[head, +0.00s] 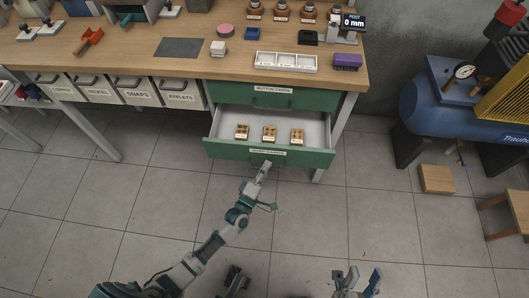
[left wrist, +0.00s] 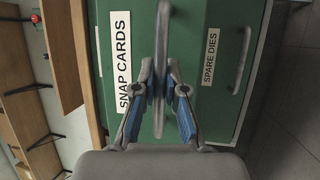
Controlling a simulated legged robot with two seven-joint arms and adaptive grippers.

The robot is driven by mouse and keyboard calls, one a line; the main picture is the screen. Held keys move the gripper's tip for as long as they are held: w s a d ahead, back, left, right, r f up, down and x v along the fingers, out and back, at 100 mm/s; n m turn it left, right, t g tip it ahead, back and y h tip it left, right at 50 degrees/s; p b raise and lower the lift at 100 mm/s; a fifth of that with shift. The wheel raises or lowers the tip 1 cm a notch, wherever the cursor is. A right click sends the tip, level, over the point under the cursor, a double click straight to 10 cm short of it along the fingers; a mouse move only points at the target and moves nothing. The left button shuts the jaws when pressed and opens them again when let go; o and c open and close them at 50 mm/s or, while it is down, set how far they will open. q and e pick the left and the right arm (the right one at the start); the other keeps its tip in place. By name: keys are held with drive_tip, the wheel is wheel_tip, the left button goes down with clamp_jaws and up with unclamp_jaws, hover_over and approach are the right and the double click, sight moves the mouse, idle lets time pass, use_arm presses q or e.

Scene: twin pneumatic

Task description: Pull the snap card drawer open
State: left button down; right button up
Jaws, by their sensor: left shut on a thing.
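The snap card drawer (head: 222,149) is a green-fronted drawer under the bench, standing well out with its pale inside showing. Three small tan blocks (head: 269,134) lie in it. Its front shows in the left wrist view with the label SNAP CARDS (left wrist: 123,60). My left gripper (head: 265,167) is at the middle of this front. In the left wrist view its blue-padded fingers (left wrist: 162,95) are shut on the grey drawer handle (left wrist: 163,40). My right gripper (head: 358,281) is low in the head view, apart from the drawer, with its fingers spread and nothing seen between them.
The BUTTON CARDS drawer (head: 240,92) above is shut. The SPARE DIES front (left wrist: 207,100) is beside it in the wrist view. A bench leg (head: 337,135) stands right of the drawer. A blue tank (head: 425,120) and wooden block (head: 436,179) are right; the floor in front is clear.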

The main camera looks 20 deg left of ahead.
use_arm(q)
drive_tip(key=s+d+p, duration=0.1)
drive_tip(key=s+d, duration=0.1)
drive_tip(key=s, duration=0.5)
drive_tip(key=shift+f+p, duration=0.25)
drive_tip(key=shift+p, duration=0.05)
use_arm(e)
drive_tip(key=shift+w+a+f+n+g+y, duration=0.15)
drive_tip(key=shift+w+a+f+n+g, duration=0.1)
drive_tip(key=shift+w+f+g, duration=0.4)
drive_tip(key=shift+w+a+f+n+g+y, duration=0.2)
drive_tip(key=shift+w+f+n+g, duration=0.1)
drive_tip(key=shift+w+g, duration=0.65)
drive_tip(key=shift+w+a+f+n+g+y, duration=0.15)
drive_tip(key=shift+w+f+n+g, duration=0.1)
drive_tip(key=shift+w+f+g, duration=0.4)
drive_tip(key=shift+w+r, duration=0.15)
use_arm(q)
drive_tip(key=c, duration=1.4)
unclamp_jaws()
drive_tip(key=shift+o, duration=1)
drive_tip(key=shift+w, duration=0.1)
use_arm(e)
drive_tip(key=shift+w, duration=0.1)
use_arm(q)
drive_tip(key=shift+r, duration=0.1)
drive_tip(key=v, duration=1.2)
